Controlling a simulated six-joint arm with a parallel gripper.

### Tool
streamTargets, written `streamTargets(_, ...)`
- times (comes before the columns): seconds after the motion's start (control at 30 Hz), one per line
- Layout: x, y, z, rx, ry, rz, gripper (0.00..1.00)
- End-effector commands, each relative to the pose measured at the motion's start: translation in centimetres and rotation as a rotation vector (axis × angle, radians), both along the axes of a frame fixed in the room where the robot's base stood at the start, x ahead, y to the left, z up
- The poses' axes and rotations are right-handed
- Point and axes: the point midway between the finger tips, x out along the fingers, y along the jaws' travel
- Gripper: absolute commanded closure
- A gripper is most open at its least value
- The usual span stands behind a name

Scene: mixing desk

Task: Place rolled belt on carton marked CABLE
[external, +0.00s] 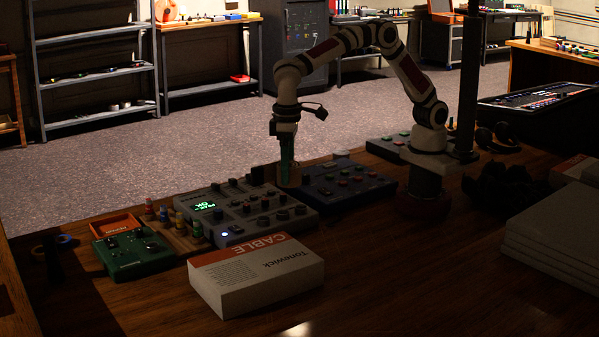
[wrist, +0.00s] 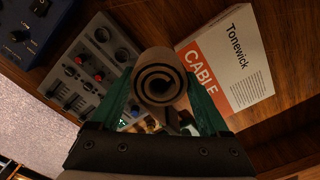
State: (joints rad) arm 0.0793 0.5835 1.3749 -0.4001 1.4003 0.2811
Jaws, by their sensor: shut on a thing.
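The rolled belt (wrist: 160,78) is a tan spiral held between the green fingers of my gripper (wrist: 165,100) in the wrist view. In the external view my gripper (external: 287,172) is over the right part of the grey mixer, with the belt (external: 289,176) at its fingertips. I cannot tell whether the belt touches the mixer. The carton marked CABLE (external: 258,276) is a white box with an orange band, lying flat in front of the mixer. It also shows in the wrist view (wrist: 238,70), to the right of the belt. Its top is bare.
The grey mixer (external: 236,222) with a lit green display stands behind the carton. A blue device (external: 345,185) is right of it, a green pedal (external: 133,254) and orange tray (external: 117,226) left. Stacked boxes (external: 560,235) lie at right. Desk right of the carton is clear.

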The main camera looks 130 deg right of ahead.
Motion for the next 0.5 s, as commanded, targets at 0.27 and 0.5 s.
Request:
streamTargets(0.27,3.1,6.9,-4.5,-0.001,0.002,-0.025,0.77)
streamTargets(0.5,4.7,10.4,-7.1,0.0,0.0,-0.028,0.77)
